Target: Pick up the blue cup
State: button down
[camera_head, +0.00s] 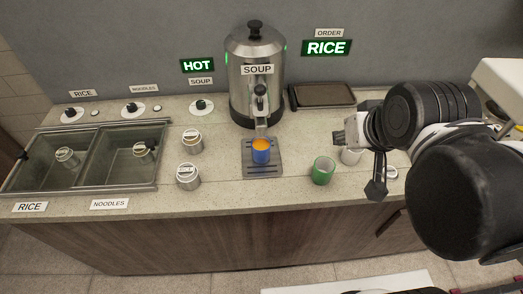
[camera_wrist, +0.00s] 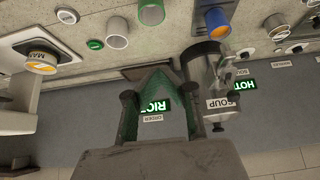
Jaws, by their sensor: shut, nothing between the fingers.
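The blue cup (camera_head: 261,156) stands upright on the grey drip tray (camera_head: 262,172) under the soup dispenser's tap, with an orange inside showing at its mouth. In the wrist view the blue cup (camera_wrist: 217,22) shows at the top, right of the middle. My gripper (camera_head: 342,138) is well to the right of the blue cup and apart from it, partly hidden by my arm. In the wrist view my gripper (camera_wrist: 160,70) shows its fingers meeting, with nothing between them.
A green cup (camera_head: 323,171) and a white cup (camera_head: 351,156) stand right of the drip tray. The soup dispenser (camera_head: 255,80) rises behind the blue cup. Metal canisters (camera_head: 188,177) stand left of it, near the sunken wells (camera_head: 125,160).

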jog(key=c, duration=0.8)
grip_release()
